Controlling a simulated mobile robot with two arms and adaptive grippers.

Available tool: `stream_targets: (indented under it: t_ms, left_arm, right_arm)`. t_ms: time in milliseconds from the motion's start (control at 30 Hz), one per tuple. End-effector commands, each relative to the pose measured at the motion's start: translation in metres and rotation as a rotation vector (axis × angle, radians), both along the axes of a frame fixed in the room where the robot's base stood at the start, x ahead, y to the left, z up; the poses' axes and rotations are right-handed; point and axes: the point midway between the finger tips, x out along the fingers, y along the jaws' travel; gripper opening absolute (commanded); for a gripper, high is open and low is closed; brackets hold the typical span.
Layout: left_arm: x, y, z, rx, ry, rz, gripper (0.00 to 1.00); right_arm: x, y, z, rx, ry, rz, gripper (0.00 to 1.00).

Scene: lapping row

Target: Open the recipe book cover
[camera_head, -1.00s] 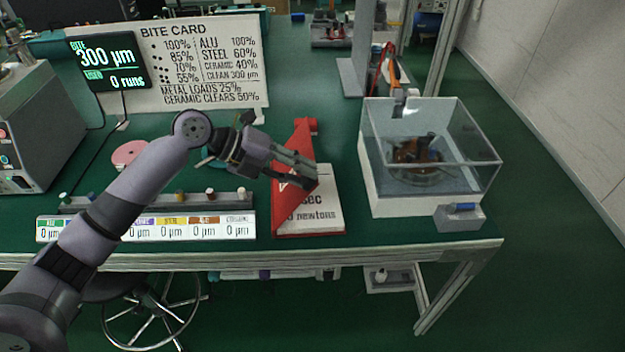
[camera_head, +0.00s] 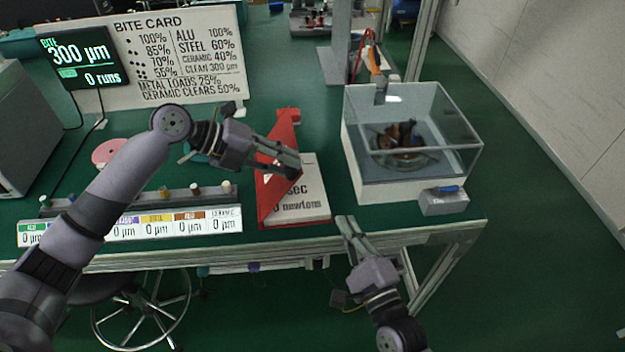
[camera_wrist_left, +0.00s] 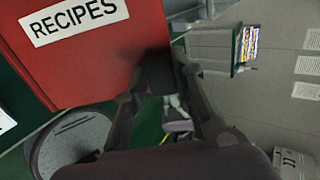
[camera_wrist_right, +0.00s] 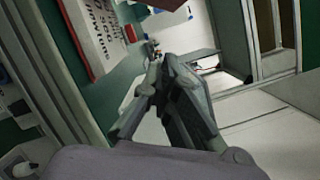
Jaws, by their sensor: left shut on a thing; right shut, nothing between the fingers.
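The recipe book (camera_head: 313,205) lies at the front of the green bench, its white page with black print partly showing. Its red cover (camera_head: 268,195) stands raised and tilted along the left side. My left gripper (camera_head: 290,165) is shut on the cover at its raised edge. In the left wrist view the cover (camera_wrist_left: 110,60) bears a white RECIPES label, and the fingers meet at its edge. My right gripper (camera_head: 346,226) is shut and empty, in front of the bench edge, apart from the book. In the right wrist view the book (camera_wrist_right: 100,40) is at upper left.
A clear-walled tank (camera_head: 410,140) stands right of the book, with a blue-topped box (camera_head: 444,201) at its front. A row of labelled readouts (camera_head: 170,222) lies left of the book. The bite card (camera_head: 190,60) stands behind. The floor at right is clear.

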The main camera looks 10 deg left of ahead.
Motion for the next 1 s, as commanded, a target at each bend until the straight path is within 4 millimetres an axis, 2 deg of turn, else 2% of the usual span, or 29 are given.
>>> stream_targets:
  t_ms: [100, 267, 633, 800, 1000]
  left_arm:
    - [0.0, 0.0, 0.001, -0.001, -0.001, -0.001, 0.0]
    - [0.0, 0.0, 0.001, -0.001, -0.001, -0.001, 0.0]
    - [0.0, 0.0, 0.001, 0.0, -0.002, 0.0, 0.0]
    - [0.0, 0.0, 0.001, 0.0, -0.002, 0.0, 0.0]
    - [0.0, 0.0, 0.001, 0.0, -0.002, 0.0, 0.0]
  right_arm:
    - [0.002, 0.004, 0.015, 0.055, -0.004, 0.011, 0.0]
    - [0.019, 0.015, 0.02, 0.06, -0.006, 0.011, 0.0]
    - [0.085, 0.055, 0.03, 0.055, -0.004, 0.01, 0.0]
    - [0.076, 0.075, 0.043, 0.059, -0.002, 0.01, 0.0]
    - [0.072, 0.084, 0.05, 0.056, -0.001, 0.01, 0.0]
